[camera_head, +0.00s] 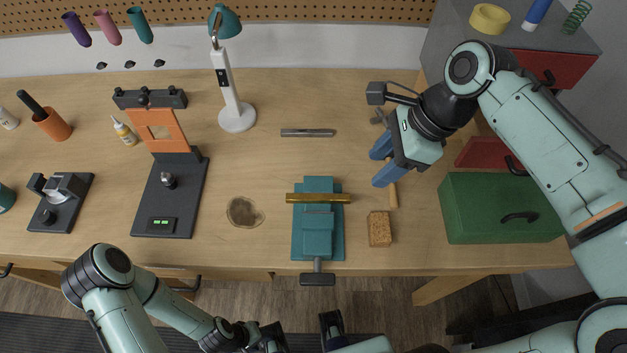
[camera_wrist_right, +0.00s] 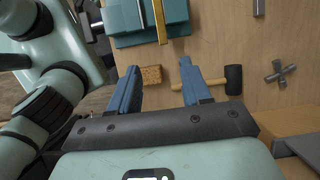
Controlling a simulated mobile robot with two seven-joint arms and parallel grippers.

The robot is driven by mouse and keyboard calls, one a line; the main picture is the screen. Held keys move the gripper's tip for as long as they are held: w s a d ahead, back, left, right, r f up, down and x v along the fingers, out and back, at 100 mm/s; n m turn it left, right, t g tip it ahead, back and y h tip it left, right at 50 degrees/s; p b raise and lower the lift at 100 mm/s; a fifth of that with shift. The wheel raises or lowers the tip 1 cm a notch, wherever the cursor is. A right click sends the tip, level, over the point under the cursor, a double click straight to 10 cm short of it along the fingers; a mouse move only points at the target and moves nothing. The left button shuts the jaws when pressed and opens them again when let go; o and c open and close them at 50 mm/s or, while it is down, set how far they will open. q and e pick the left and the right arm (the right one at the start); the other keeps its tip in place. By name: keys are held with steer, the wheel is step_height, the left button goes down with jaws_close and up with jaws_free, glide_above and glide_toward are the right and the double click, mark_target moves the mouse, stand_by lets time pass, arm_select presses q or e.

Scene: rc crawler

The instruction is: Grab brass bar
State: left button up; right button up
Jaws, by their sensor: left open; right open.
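The brass bar (camera_head: 318,198) lies crosswise on the teal vise (camera_head: 318,240), sticking out past both sides of it. In the right wrist view the bar (camera_wrist_right: 160,20) shows at the top, beyond my fingertips. My right gripper (camera_head: 374,168) is open and empty above the table, up and to the right of the bar; its two blue fingers (camera_wrist_right: 158,68) are spread. My left gripper (camera_head: 350,343) is at the bottom edge of the head view, in front of the table and well apart from the bar. Its fingers are not clearly visible.
A cork-coloured block (camera_head: 380,229) and a hammer (camera_wrist_right: 225,83) lie near the vise, below my right gripper. A green box (camera_head: 500,208) stands at the right. The table behind the vise is mostly clear.

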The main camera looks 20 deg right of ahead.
steer(key=b, duration=0.1)
glide_toward(345, 197)
steer(key=x, duration=0.2)
steer(key=shift+b+x, duration=0.7)
steer(key=shift+x, duration=2.45)
arm_select(q)
steer(key=f, duration=0.1)
steer(key=s+f, duration=0.1)
steer(key=shift+f, duration=0.3)
arm_select(e)
steer(key=shift+r, duration=0.1)
jaws_close()
